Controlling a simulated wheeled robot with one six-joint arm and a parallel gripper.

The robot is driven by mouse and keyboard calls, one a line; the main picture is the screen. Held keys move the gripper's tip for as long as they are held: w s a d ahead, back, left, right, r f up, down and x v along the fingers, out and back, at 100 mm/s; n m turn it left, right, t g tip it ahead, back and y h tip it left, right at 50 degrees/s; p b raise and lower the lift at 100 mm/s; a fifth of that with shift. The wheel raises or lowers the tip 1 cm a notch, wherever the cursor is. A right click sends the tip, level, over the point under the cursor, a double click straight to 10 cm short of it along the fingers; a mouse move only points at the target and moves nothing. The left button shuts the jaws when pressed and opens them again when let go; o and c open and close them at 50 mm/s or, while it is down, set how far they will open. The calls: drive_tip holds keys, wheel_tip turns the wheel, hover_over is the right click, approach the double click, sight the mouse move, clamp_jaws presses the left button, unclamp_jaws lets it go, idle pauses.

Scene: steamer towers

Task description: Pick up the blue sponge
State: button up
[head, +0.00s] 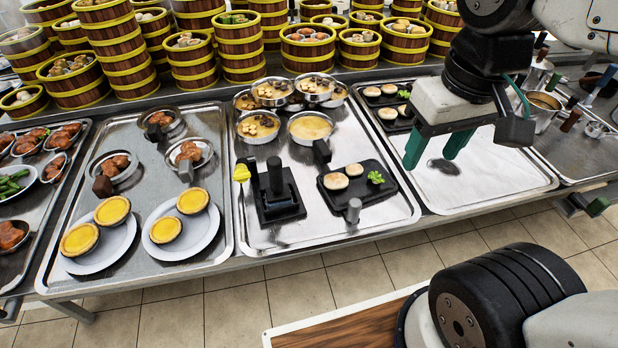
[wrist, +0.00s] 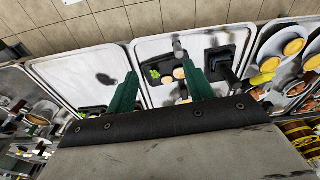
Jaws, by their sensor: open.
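I cannot make out a blue sponge in either view. My gripper (head: 432,158) hangs above the mostly bare right-hand tray (head: 500,185), with its two green fingers apart and nothing between them. A dark shadow lies on the tray below it. In the wrist view the gripper (wrist: 160,82) also shows its green fingers spread and empty, with the trays beyond.
The middle tray (head: 310,238) holds a black stand (head: 275,200), a black plate of buns (head: 335,190) and metal bowls. Egg tarts (head: 110,210) sit on plates at left. Bamboo steamers (head: 240,45) line the back. Pots (head: 540,108) stand at right.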

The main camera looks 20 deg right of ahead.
drive_tip(key=w+a+f+n, duration=0.1)
drive_tip(key=w+a+n, duration=0.2)
drive_tip(key=w+a, duration=0.35)
drive_tip(key=n+g, duration=0.1)
drive_tip(key=n, duration=0.4)
hover_over(275, 170)
drive_tip(key=w, duration=0.2)
drive_tip(key=f, duration=0.9)
drive_tip(key=shift+d, duration=0.25)
drive_tip(key=f, duration=0.8)
drive_tip(key=shift+s+a, duration=0.2)
drive_tip(key=shift+r, duration=0.1)
clamp_jaws()
